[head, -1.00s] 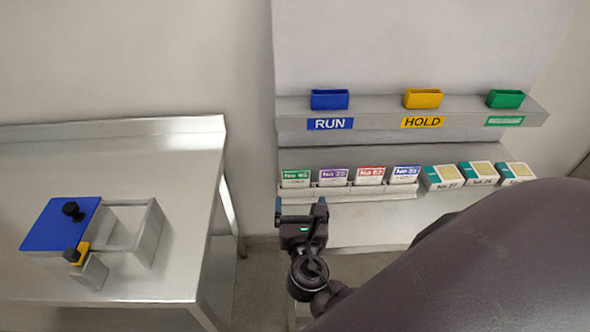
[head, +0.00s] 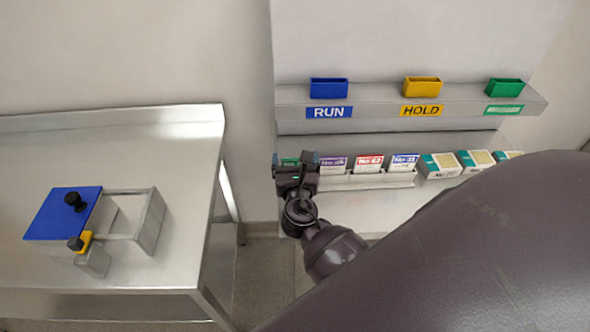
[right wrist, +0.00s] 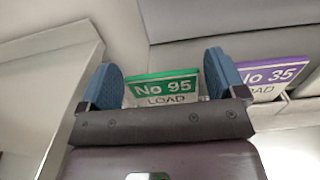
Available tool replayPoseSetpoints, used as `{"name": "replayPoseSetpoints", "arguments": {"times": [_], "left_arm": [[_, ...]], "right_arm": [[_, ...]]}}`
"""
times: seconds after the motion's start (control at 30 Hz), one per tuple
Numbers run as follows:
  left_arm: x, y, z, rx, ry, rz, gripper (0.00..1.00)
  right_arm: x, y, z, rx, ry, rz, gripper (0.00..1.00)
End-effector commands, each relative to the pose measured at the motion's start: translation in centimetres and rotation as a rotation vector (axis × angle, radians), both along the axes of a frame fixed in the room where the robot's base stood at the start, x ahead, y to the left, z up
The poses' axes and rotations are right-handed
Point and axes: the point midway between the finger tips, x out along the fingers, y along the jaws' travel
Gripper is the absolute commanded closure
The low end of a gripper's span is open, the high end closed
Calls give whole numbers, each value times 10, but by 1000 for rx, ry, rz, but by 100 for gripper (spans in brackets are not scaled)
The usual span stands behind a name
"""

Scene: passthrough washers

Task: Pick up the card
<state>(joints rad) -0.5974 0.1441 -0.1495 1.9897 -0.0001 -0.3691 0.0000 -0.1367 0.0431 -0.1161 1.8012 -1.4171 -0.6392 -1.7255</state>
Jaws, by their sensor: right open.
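The green-topped card (right wrist: 163,88), marked "No 95 LOAD", stands at the left end of the card rack. In the head view only a bit of its green top (head: 290,161) shows behind my gripper. My right gripper (right wrist: 163,80) is open. Its two blue fingers appear on either side of the green card in the right wrist view, and I cannot tell if they touch it. In the head view the right gripper (head: 295,163) is at the rack's left end. To the right stand a purple card (head: 333,164), a red card (head: 369,163) and a blue card (head: 405,161).
Teal and white boxes (head: 440,166) stand right of the rack (head: 365,181). Above, a ledge holds a blue RUN holder (head: 328,88), a yellow HOLD holder (head: 422,87) and a green holder (head: 503,88). A steel table (head: 150,270) with a blue-lidded fixture (head: 62,214) is at left.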

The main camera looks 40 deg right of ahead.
Motion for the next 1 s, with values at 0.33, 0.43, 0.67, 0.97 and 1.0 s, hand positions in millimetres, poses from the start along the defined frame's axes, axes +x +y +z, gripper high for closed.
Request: {"name": "replayPoseSetpoints", "arguments": {"times": [0.33,0.43,0.67,0.97,1.0], "left_arm": [[1,-1,1,-2,-2,1,57],[0,-1,1,-2,-1,1,57],[-3,0,-1,-2,5,3,57],[-4,0,4,-3,6,3,57],[-4,0,7,-2,5,3,57]], "right_arm": [[6,-4,0,1,1,0,11],[6,-4,0,1,1,0,26],[6,-4,0,1,1,0,48],[6,-4,13,1,-2,-1,48],[6,-4,19,1,-3,-1,48]]}}
